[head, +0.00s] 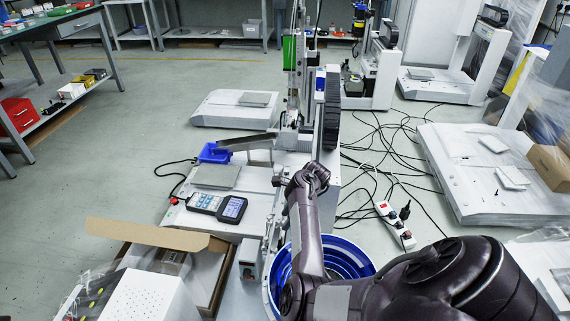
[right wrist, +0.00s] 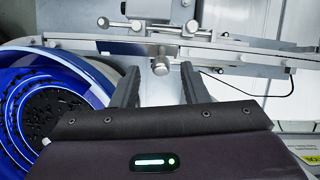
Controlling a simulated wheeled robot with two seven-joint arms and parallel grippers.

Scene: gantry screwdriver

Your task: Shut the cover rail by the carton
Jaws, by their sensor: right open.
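A long metal rail (right wrist: 235,57) runs across the right wrist view, with small clamps and a round-headed knob (right wrist: 160,67) near its middle. My right gripper (right wrist: 160,88) is open, with one finger on each side of the knob. I cannot tell whether the fingers touch it. In the head view my right arm reaches over the blue bowl to the machine's front, and its hand hides part of the rail there. An open brown carton (head: 145,233) stands at lower left of the machine. My left gripper is not in view.
The blue bowl (head: 360,263) is close under my right arm; it also shows in the right wrist view (right wrist: 75,62). A handheld meter (head: 205,202) lies on the machine's white base. A power strip (head: 395,225) and loose cables lie on the floor to the right.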

